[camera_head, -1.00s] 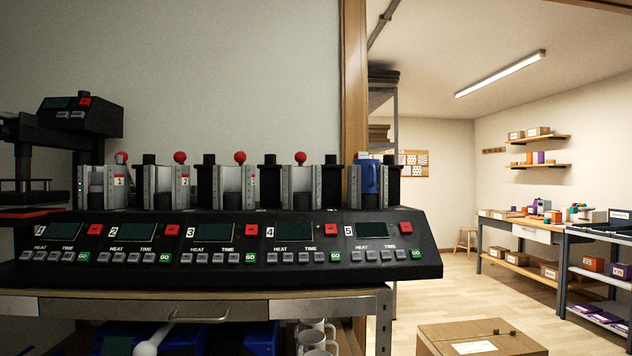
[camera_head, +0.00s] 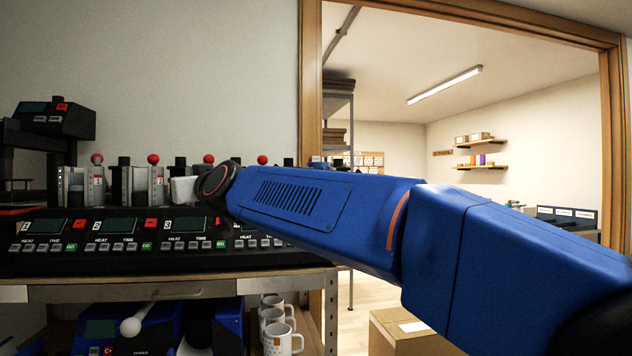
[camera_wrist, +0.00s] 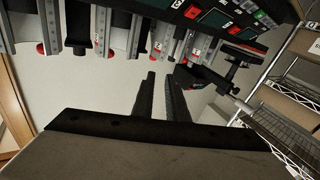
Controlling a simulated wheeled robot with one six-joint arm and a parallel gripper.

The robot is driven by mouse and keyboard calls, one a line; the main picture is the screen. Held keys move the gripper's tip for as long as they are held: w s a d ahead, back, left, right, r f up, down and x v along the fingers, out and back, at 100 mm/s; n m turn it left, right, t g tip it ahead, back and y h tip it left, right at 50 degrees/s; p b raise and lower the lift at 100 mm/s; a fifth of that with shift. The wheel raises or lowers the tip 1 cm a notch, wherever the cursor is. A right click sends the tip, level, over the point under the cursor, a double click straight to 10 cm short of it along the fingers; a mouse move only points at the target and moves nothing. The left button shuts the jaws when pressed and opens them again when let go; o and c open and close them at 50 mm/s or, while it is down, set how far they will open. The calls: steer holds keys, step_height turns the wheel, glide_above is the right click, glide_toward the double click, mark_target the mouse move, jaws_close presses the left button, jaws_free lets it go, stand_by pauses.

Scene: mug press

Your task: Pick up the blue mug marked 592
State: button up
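I see no mug marked 592 clearly now. The blue mug-like thing at the station 5 end of the press bank (camera_head: 120,262) is mostly or wholly hidden behind my blue arm in the head view, and no number can be read. My gripper (camera_wrist: 160,76) shows in the wrist view with its two dark fingers apart and nothing between them. It points toward the wall, near the presses of the low-numbered stations, and touches nothing that I can see.
Presses with red ball knobs (camera_head: 153,159) stand along the bank. Several white mugs (camera_head: 283,340) sit on the shelf under the bench (camera_head: 190,290). A cardboard box (camera_head: 405,335) stands on the floor at the right. A wooden door frame (camera_head: 311,90) opens to another room.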

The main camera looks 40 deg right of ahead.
steer(key=w+d+r+m+t+h, duration=0.25)
steer(key=d+r+h, duration=0.2)
steer(key=r, duration=0.45)
steer(key=w+d+r+m+t+h, duration=0.1)
steer(key=w+d+r+m+h, duration=0.25)
steer(key=r, duration=0.55)
steer(key=s+d+r+m+g+h, duration=0.2)
steer(key=d+r+m+g+h, duration=0.65)
steer(key=d+h, duration=0.3)
steer(key=s+d+f+m+g, duration=0.3)
steer(key=d+f+m+g, duration=0.2)
steer(key=d+m+g, duration=0.65)
steer(key=a+f+n+g+y, duration=0.1)
steer(key=a+f+g+y, duration=0.2)
steer(key=f, duration=0.4)
steer(key=a+f+n+g+y, duration=0.2)
steer(key=f+g+y, duration=0.2)
steer(key=f, duration=0.3)
steer(key=x, duration=1.2)
steer(key=shift+r, duration=0.2)
steer(key=shift+x, duration=2.6)
steer(key=shift+r, duration=0.2)
steer(key=shift+c, duration=0.7)
